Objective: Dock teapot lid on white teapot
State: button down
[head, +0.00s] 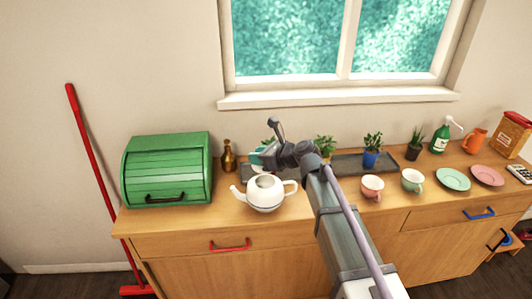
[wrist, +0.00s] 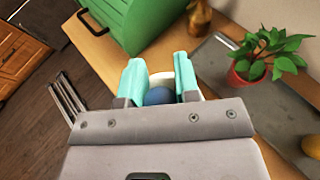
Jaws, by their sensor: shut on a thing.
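The white teapot (head: 265,196) stands upright on the wooden counter with its top open, spout to the left and handle to the right. My gripper (head: 262,157) is above and behind the teapot in the head view. In the wrist view, the teal fingers of my gripper (wrist: 160,78) are shut on the teapot lid by its round blue knob (wrist: 158,96). Most of the lid is hidden by the fingers and gripper body.
A green bread box (head: 168,168) stands left of the teapot, with a brown bottle (head: 228,156) between. Potted plants (head: 372,150) stand on a dark tray behind. Pink (head: 372,187) and green (head: 412,181) cups and plates (head: 453,179) are to the right.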

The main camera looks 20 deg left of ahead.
jog(key=shift+d+f+b, duration=0.1)
jog(key=shift+f+b, duration=2.7)
jog(key=shift+f, duration=0.1)
jog(key=shift+f+b, duration=0.65)
jog(key=c, duration=1.1)
grip_release()
jog(key=shift+r, duration=0.1)
jog(key=p, duration=0.4)
send_near(259, 170)
jog(key=w+f, duration=0.1)
jog(key=f, duration=0.1)
jog(key=w+f, duration=0.2)
jog(key=shift+w, duration=0.15)
